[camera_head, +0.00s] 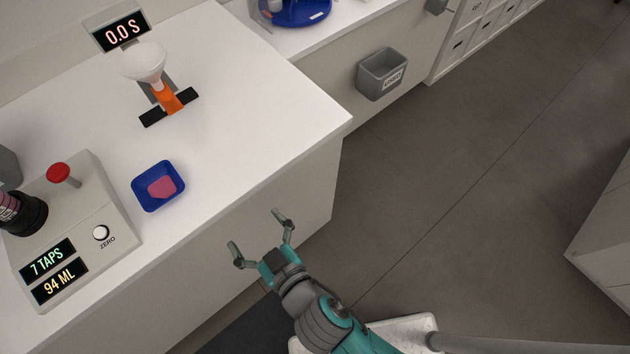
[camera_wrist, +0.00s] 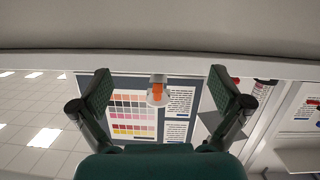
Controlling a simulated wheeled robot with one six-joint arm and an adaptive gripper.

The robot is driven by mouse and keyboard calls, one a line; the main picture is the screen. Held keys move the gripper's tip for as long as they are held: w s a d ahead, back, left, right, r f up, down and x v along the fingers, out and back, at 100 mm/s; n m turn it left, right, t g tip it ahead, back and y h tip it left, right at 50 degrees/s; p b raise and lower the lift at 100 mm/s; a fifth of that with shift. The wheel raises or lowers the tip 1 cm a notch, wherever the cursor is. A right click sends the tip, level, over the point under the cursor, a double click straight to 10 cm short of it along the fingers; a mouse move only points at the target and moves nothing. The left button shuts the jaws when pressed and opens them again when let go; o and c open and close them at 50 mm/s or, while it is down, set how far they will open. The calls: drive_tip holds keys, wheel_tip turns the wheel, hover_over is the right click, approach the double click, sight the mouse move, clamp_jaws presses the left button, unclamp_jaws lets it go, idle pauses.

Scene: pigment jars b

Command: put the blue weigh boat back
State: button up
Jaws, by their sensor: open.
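The blue weigh boat (camera_head: 142,194) sits on the white counter, just right of the grey device with the displays. A pink patch (camera_head: 162,187), seemingly powder, lies in it. My gripper (camera_head: 259,232) is open and empty, in front of the counter's edge, to the right of and below the boat in the head view. In the wrist view my gripper (camera_wrist: 160,92) shows its two fingers spread wide with nothing between them. The boat does not show in the wrist view.
A grey device (camera_head: 120,227) with a red knob reads "7 TAPS" and "94 ML". A white funnel (camera_head: 143,60) on an orange stand (camera_head: 168,100) is behind the boat. A labelled grey bin (camera_head: 381,75) hangs on the far cabinet. The counter's right part (camera_head: 270,110) is clear.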

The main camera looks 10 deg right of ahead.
drive_tip(key=s+d+f+m+h, duration=0.15)
drive_tip(key=s+d, duration=0.25)
drive_tip(key=d, duration=0.4)
drive_tip(key=s+d+f+h, duration=0.1)
drive_tip(key=s+d+f, duration=0.25)
drive_tip(key=d, duration=0.55)
drive_tip(key=s+d+r+m+h, duration=0.2)
drive_tip(key=s+d+r, duration=0.1)
drive_tip(key=s+d, duration=0.2)
drive_tip(key=s+d+r+m+t+h, duration=0.1)
drive_tip(key=s+d+r+m+h, duration=0.2)
drive_tip(key=s, duration=0.5)
drive_tip(key=shift+s+d, duration=0.2)
drive_tip(key=shift+d, duration=0.7)
